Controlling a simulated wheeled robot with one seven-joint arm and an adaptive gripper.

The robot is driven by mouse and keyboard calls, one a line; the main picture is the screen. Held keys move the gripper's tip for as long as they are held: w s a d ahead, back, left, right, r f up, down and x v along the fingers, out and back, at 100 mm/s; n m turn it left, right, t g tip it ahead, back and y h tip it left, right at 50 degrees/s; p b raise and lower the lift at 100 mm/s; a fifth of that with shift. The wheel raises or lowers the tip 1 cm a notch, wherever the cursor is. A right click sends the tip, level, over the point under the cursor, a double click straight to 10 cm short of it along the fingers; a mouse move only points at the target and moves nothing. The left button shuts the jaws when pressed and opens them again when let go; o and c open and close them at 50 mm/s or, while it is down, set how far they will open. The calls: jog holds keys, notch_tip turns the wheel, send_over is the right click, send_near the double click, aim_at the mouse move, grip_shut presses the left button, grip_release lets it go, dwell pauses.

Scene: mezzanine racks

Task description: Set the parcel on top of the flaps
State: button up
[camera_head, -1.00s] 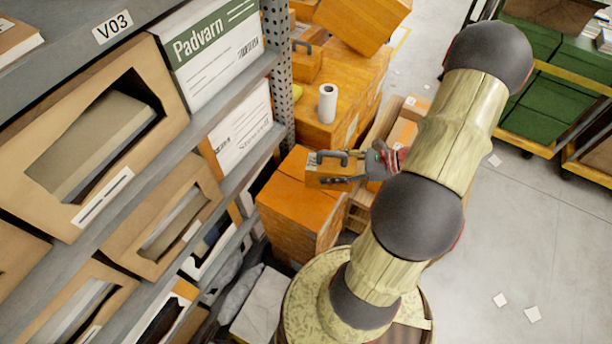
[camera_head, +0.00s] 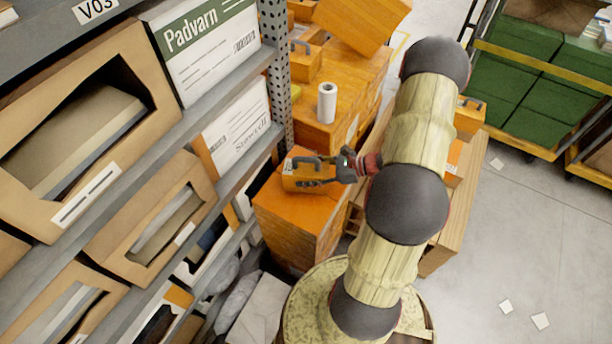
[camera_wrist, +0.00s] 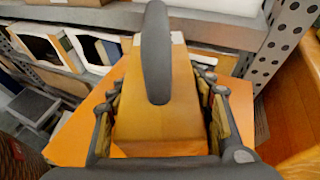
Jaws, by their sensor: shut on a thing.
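The parcel (camera_head: 300,182) is a small orange box with a dark arched handle. My gripper (camera_head: 325,168) is shut on it from the right. In the wrist view the parcel (camera_wrist: 180,112) sits between my two fingers (camera_wrist: 160,115), its handle rising in front of the camera. The parcel is over the top flaps (camera_head: 283,207) of an orange carton (camera_head: 290,235) beside the rack. The flaps also show around the parcel in the wrist view (camera_wrist: 80,132). I cannot tell whether the parcel touches them. The fingers partly cover the parcel's sides.
A grey shelf rack (camera_head: 225,90) with open cartons stands close on the left, its perforated post (camera_head: 274,70) just behind the carton. A white roll (camera_head: 327,102) stands on orange boxes behind. Another handled box (camera_head: 306,62) is farther back.

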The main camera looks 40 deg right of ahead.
jog(key=shift+f, duration=0.15)
jog(key=o, duration=1.6)
jog(key=shift+c, duration=0.2)
